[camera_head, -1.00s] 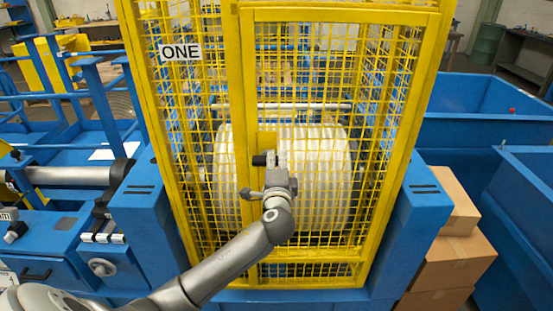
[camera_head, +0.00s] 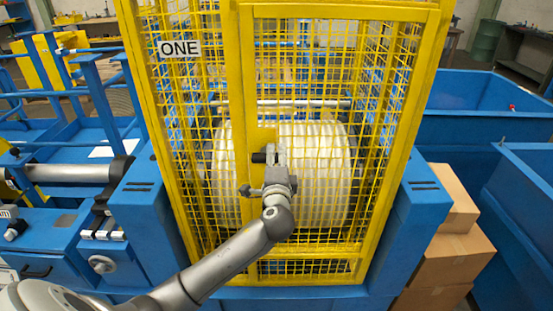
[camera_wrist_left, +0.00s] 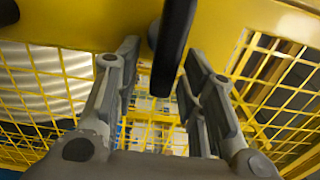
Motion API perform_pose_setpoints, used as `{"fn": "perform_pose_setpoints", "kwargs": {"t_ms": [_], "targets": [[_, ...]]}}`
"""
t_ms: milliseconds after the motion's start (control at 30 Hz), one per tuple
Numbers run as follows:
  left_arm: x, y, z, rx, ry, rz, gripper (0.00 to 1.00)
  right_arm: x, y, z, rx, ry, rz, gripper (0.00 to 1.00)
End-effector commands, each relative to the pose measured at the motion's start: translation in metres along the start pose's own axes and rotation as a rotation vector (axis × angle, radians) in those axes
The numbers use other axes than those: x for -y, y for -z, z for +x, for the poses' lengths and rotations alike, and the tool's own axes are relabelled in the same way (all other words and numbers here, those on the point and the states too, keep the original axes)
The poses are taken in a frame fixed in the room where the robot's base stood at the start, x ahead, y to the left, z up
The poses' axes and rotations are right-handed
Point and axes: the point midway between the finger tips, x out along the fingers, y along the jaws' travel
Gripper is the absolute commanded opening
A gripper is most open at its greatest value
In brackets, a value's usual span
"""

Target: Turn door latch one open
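The door latch, a black handle (camera_head: 259,157), sits on the yellow frame of the mesh cage door marked by the sign ONE (camera_head: 180,49). In the left wrist view the black handle (camera_wrist_left: 173,45) points down between the fingers of my left gripper (camera_wrist_left: 158,85). The fingers are apart, with a gap on each side of the handle. In the head view my left gripper (camera_head: 272,155) is at the latch, in front of the door, and covers part of it. My right gripper is not in view.
The yellow mesh door (camera_head: 320,60) looks shut. A white ribbed drum (camera_head: 315,185) is behind it. Blue machine housings stand on both sides. Cardboard boxes (camera_head: 455,255) and blue bins (camera_head: 480,105) are at the right.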

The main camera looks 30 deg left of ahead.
Motion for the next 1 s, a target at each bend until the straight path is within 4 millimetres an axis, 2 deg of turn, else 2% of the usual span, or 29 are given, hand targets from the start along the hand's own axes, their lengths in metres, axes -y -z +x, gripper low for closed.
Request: {"fn": "perform_pose_setpoints", "kwargs": {"t_ms": [167,400,600,800,1000], "targets": [[-0.001,0.001,-0.020,-0.003,-0.002,0.000,0.38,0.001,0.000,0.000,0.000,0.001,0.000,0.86],[-0.002,0.001,-0.070,-0.003,-0.004,-0.001,0.38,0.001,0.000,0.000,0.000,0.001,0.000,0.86],[-0.001,0.001,-0.104,-0.003,-0.003,0.000,0.38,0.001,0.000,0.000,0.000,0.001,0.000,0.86],[-0.001,0.000,-0.118,-0.001,-0.001,0.001,0.38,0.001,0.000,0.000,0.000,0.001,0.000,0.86],[-0.001,0.000,-0.119,0.000,-0.001,0.001,0.38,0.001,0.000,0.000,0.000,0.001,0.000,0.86]]}}
